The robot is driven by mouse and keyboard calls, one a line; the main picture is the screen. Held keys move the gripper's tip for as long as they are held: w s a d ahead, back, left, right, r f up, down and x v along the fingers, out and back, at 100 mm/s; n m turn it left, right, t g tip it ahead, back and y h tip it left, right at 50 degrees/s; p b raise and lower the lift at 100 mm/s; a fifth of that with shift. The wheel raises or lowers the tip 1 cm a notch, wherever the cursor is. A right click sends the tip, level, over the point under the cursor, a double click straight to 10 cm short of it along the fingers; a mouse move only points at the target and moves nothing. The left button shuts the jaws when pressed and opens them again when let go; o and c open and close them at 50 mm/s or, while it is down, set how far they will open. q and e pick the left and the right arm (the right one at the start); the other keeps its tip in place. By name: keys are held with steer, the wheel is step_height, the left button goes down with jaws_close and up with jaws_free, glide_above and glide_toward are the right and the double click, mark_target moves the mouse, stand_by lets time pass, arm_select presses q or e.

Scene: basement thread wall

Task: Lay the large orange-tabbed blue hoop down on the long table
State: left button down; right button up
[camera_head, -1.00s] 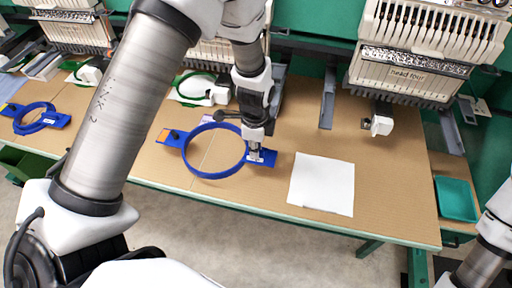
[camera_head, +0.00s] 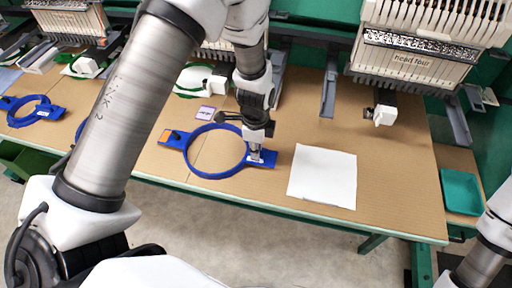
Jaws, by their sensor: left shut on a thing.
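The large blue hoop (camera_head: 191,170) has an orange-marked tab (camera_head: 168,136) on its left and a plain blue tab with a white label on its right. It lies flat, or nearly so, over the brown top of the long table (camera_head: 400,195); I cannot tell if it touches the wood. My left gripper (camera_head: 257,153) reaches down from above and is shut on the hoop's right tab. The fingertips are small and partly hidden. Only part of my right arm shows at the lower right edge; its gripper is out of view.
A white sheet (camera_head: 322,176) lies right of the hoop. A smaller blue hoop (camera_head: 36,112) lies at the far left. A teal tray (camera_head: 461,191) is at the right. Embroidery machine heads, including head four (camera_head: 415,58), line the back. Bare table is between sheet and tray.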

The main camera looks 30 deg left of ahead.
arm_select(q)
steer(key=c, duration=1.1)
jaws_free()
step_height(320, 180, up, 12)
